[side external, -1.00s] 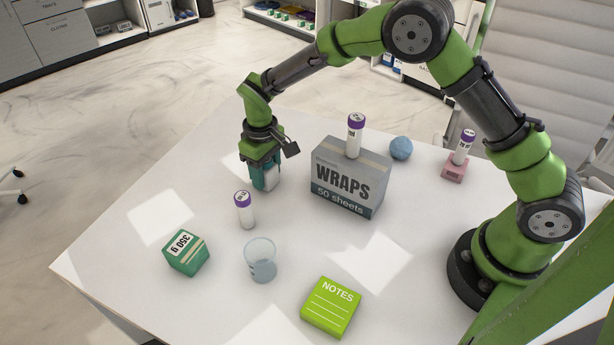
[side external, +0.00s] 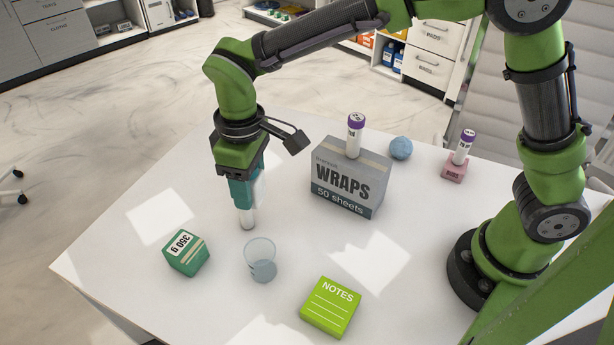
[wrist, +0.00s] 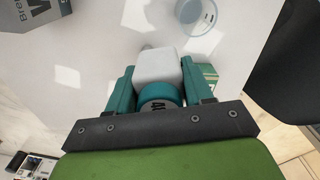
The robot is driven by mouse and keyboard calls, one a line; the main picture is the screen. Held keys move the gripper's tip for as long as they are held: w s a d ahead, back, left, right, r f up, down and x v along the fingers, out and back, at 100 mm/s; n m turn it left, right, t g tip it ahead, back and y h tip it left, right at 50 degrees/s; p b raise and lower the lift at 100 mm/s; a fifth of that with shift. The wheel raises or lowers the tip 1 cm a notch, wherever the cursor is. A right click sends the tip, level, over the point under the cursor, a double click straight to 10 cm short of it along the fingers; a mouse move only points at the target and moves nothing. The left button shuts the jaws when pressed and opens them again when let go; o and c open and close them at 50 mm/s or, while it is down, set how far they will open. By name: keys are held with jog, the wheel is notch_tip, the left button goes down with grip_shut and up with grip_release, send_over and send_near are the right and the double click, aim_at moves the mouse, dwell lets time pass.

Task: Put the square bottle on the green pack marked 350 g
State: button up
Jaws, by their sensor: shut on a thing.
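The square bottle (wrist: 158,66) has a pale body and a round teal cap with a dark mark; it sits between both fingers in the wrist view. My gripper (side external: 243,200) is shut on it, above the table; in the side view the fingers mostly hide the bottle. The green pack marked 350 g (side external: 187,253) stands on the table, lower left of my gripper. Part of the pack (wrist: 208,72) shows to the right of the bottle in the wrist view.
A clear beaker (side external: 261,262) stands right of the pack. The WRAPS box (side external: 346,187) carries a purple-capped tube. Green notes (side external: 330,307) lie at the front.

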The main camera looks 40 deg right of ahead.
jog(key=s+a+f+n, duration=0.1)
jog(key=s+a+n, duration=0.1)
jog(key=s, duration=0.6)
send_over(190, 256)
notch_tip(190, 256, down, 3)
jog(key=shift+r, duration=0.15)
jog(key=shift+f, duration=1.55)
jog(key=shift+f, duration=0.2)
jog(key=o, duration=1)
jog(key=shift+o, duration=0.2)
